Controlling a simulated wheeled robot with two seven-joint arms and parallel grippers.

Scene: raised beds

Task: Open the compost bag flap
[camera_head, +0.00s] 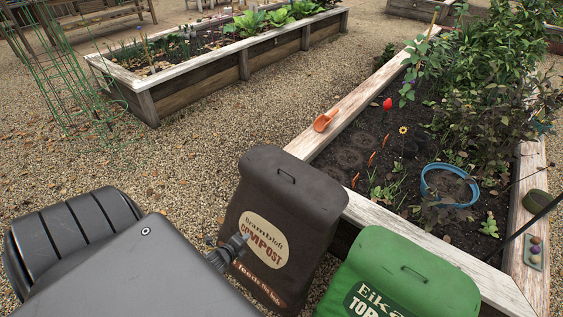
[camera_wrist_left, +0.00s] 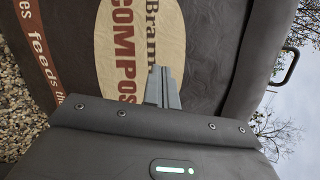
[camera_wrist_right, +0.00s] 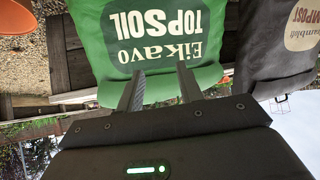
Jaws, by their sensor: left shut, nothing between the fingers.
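The dark brown compost bag (camera_head: 300,215) stands upright against the raised bed in the head view. Its top looks folded shut, with a small dark handle (camera_head: 287,177) on it. My left gripper (camera_head: 236,246) is shut and empty in front of the bag's round cream label. In the left wrist view, the shut fingers (camera_wrist_left: 160,87) lie over the label of the compost bag (camera_wrist_left: 205,40); I cannot tell whether they touch it. The handle (camera_wrist_left: 285,70) shows at the right there. My right gripper (camera_wrist_right: 158,84) is open and empty, facing the green topsoil bag.
The green topsoil bag (camera_head: 385,280) stands right of the compost bag. Gravel (camera_head: 210,140) is open to the left.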

